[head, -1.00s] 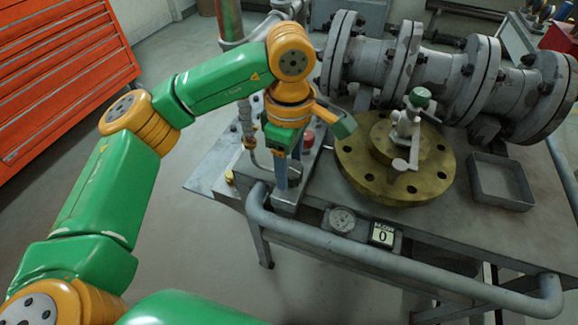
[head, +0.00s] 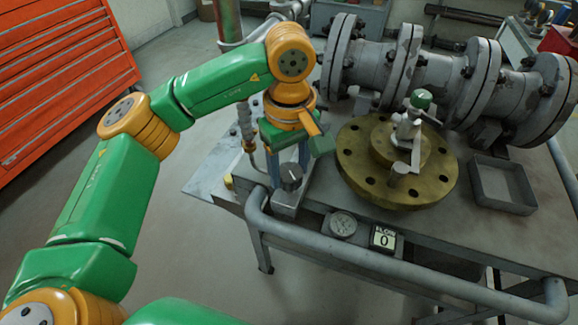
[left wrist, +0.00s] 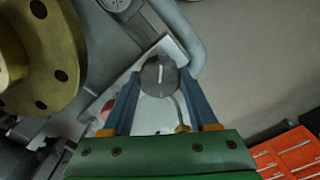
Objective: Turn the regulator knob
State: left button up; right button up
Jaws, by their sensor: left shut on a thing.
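The regulator knob (head: 291,178) is dark grey and round, on a metal block at the left front of the bench. In the left wrist view the knob (left wrist: 158,74) shows a white pointer line that runs nearly up and down the picture. My left gripper (head: 290,172) reaches down onto it from above. Its two blue fingers lie on opposite sides of the knob in the left wrist view (left wrist: 160,76), shut on it. My right gripper is not in view.
A gauge (head: 343,224) and a flow display (head: 383,238) reading 0 sit on the front edge. A brass flange (head: 360,183) with a valve stem stands to the right, near grey pipework (head: 432,70) and an empty tray (head: 502,184). A rail (head: 420,268) runs along the front.

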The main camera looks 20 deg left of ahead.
aim_at(290, 171)
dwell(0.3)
pick_arm(q)
jog(key=o, duration=1.4)
jog(key=shift+c, duration=0.2)
jog(key=shift+d, duration=0.1)
notch_tip(290, 171, up, 7)
jog(key=shift+s+r+p, duration=0.1)
jog(key=shift+p, duration=0.6)
